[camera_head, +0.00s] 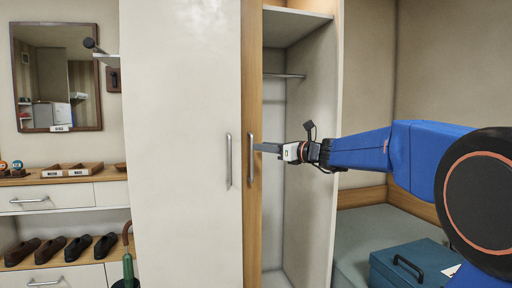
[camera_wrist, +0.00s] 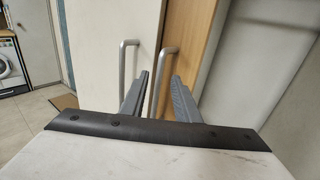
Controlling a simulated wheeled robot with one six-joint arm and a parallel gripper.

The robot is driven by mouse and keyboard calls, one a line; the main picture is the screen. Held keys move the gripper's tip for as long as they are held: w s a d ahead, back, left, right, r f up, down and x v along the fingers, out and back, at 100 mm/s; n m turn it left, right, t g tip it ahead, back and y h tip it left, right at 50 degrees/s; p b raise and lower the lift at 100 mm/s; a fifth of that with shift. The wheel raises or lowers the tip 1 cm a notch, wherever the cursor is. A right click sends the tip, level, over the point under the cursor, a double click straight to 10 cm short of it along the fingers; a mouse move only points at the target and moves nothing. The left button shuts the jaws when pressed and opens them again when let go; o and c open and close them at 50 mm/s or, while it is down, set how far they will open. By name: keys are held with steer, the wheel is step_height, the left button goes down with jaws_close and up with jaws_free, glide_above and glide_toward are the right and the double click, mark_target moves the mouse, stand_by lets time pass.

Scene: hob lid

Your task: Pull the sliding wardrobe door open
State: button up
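The wardrobe has a white door panel (camera_head: 180,100) with a vertical bar handle (camera_head: 228,160). To its right is a wood-coloured panel (camera_head: 252,60) with a second vertical bar handle (camera_head: 250,158). My gripper (camera_head: 262,148) reaches in from the right at the height of this second handle. In the wrist view, my gripper's fingers (camera_wrist: 160,98) are spread apart, and the second handle (camera_wrist: 170,52) shows between them. I cannot tell whether a finger touches it. The white panel's handle (camera_wrist: 125,62) stands left of the fingers.
The wardrobe interior (camera_head: 290,110) with a hanging rail (camera_head: 284,76) shows to the right of the wood panel. A blue case (camera_head: 410,262) lies on the bench at lower right. Drawers (camera_head: 60,197), shoes (camera_head: 78,248) and a mirror (camera_head: 57,76) are at left.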

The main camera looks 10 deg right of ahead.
steer(key=v, duration=1.1)
steer(key=s+a+f+n+g+h, duration=0.2)
steer(key=s+a+f+n+g, duration=0.25)
steer(key=s+f+n, duration=0.4)
steer(key=s+a+f+n+g+h, duration=0.1)
steer(key=s+a+f+n+g, duration=0.2)
steer(key=s+a+f+n, duration=0.55)
steer(key=s+d+f+n+g+h, duration=0.1)
steer(key=s+d+f+n+h, duration=0.2)
steer(key=s+f, duration=0.6)
steer(key=s+d+f+n+g+h, duration=0.1)
steer(key=s+d+f+n+h, duration=0.3)
steer(key=s+d+f+n, duration=0.4)
steer(key=s+f, duration=0.2)
steer(key=s, duration=0.1)
steer(key=shift+n+h, duration=0.3)
steer(key=shift+n, duration=0.1)
